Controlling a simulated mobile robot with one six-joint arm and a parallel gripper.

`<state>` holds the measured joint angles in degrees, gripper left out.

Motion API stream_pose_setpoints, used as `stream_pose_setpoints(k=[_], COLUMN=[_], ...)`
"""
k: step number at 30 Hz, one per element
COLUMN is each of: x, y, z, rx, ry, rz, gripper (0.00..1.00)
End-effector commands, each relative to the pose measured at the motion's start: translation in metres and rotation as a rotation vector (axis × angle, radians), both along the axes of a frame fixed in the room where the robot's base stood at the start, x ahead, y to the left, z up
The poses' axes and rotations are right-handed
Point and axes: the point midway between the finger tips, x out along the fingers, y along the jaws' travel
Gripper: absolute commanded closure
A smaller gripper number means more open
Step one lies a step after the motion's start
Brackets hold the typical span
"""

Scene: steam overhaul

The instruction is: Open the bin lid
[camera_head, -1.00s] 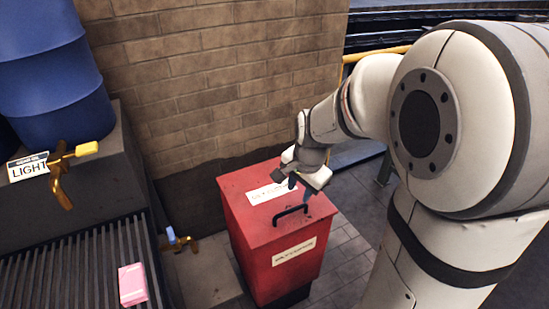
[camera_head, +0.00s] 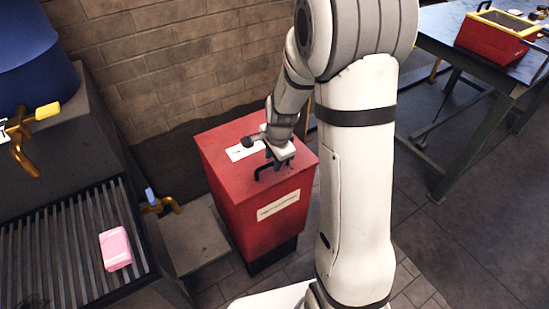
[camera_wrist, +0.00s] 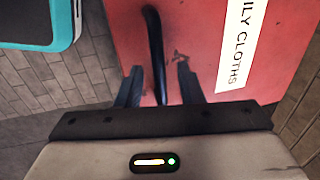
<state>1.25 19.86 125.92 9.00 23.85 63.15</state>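The red bin (camera_head: 241,218) stands against the brick wall, and its lid (camera_head: 218,146) is shut. The lid carries a white label and a black bar handle (camera_head: 264,172). In the wrist view the handle (camera_wrist: 155,50) runs down between the two dark fingers of my gripper (camera_wrist: 159,88). The fingers are apart, one on each side of the handle, with a visible gap to it. In the head view my gripper (camera_head: 279,157) is low over the lid at the handle; its fingertips are partly hidden.
A grated bench (camera_head: 50,250) with a pink box (camera_head: 115,248) and brass taps (camera_head: 160,205) is left of the bin. A dark table (camera_head: 460,45) with a red box (camera_head: 497,36) is at right. A cyan-edged object (camera_wrist: 40,25), unidentified, shows in the wrist view.

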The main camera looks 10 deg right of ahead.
Motion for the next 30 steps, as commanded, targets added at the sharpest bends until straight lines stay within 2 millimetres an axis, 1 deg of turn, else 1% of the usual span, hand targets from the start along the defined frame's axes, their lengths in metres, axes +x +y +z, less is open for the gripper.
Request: stream_pose_setpoints(k=[6, 18, 29, 30], x=[0.0000, 0.0002, 0.0009, 0.0010], y=[0.0003, 0.0007, 0.0010, -0.0037], z=[0.0000, 0.0004, 0.0009, 0.0011], rx=[0.000, 0.000, 0.000, 0.000], ry=[0.000, -0.001, -0.003, -0.003], rz=[0.001, 0.002, 0.002, 0.001], gripper=[0.67, 1.00, 1.00, 1.00])
